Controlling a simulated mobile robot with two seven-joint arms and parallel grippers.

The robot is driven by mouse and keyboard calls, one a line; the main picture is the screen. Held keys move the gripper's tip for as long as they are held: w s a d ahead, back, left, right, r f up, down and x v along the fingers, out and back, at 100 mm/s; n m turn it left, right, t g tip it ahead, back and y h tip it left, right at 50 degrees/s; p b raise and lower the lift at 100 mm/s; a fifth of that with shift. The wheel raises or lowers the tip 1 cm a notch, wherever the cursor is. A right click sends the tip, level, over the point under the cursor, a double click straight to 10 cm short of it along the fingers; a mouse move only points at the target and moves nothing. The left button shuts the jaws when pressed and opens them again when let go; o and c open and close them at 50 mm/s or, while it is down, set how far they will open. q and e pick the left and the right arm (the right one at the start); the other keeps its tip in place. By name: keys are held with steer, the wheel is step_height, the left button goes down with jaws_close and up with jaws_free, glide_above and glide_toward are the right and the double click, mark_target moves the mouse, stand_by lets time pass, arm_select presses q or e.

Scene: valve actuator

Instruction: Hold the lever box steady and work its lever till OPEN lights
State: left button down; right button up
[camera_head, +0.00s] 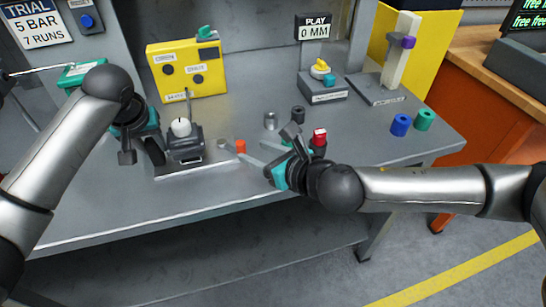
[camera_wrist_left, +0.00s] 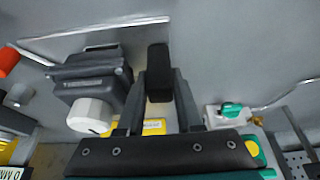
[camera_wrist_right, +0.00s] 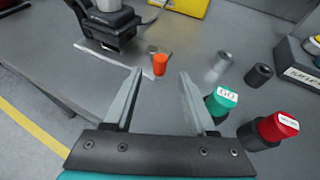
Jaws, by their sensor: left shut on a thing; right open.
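The dark grey box with a white rounded top (camera_head: 187,148), which I take as the lever box, stands on a pale plate (camera_head: 198,171) at the front left of the bench. It also shows in the left wrist view (camera_wrist_left: 88,80). My left gripper (camera_wrist_left: 158,95) is shut on a black upright bar (camera_wrist_left: 158,62) beside the box. A thin rod (camera_head: 188,103) rises behind the white top; I cannot tell whether it is the lever. My right gripper (camera_wrist_right: 160,78) is open and empty, right of the box.
A small orange cylinder (camera_wrist_right: 160,64) stands just beyond my right fingertips. Grey and black cylinders are nearby. Blue (camera_head: 401,125) and green cylinders stand at the bench's right.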

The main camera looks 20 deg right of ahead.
mark_target(240, 143)
steer(key=shift+v, duration=2.6)
steer(key=shift+f, duration=0.1)
steer(key=shift+w+m, duration=0.3)
steer(key=c, duration=0.3)
steer(key=w+m+h, duration=0.1)
steer(key=w+m, duration=0.1)
steer(key=w+a+m+h, duration=0.1)
steer(key=w, duration=0.1)
steer(key=shift+f+m, duration=0.25)
steer(key=shift+m, duration=0.15)
steer(key=c, duration=0.5)
steer(key=w+a+m+g+h, duration=0.1)
steer(key=m, duration=0.1)
steer(key=w+a+m+g, duration=0.1)
steer(key=a+m, duration=0.1)
steer(key=shift+w+f+g+h, duration=0.1)
steer(key=shift+w+g+h, duration=0.15)
steer(key=shift+g+h, duration=0.15)
jaws_close()
steer(key=s+a+r+m+g+h, duration=0.4)
steer(key=s+a+r+g, duration=0.2)
steer(key=a+r, duration=0.1)
steer(key=x, duration=0.9)
steer(key=shift+w+f, duration=0.25)
steer(key=shift+w, duration=0.05)
steer(key=shift+w+d, duration=0.65)
steer(key=shift+w, duration=0.15)
steer(key=shift+w+d, duration=0.6)
steer(key=shift+w, duration=0.25)
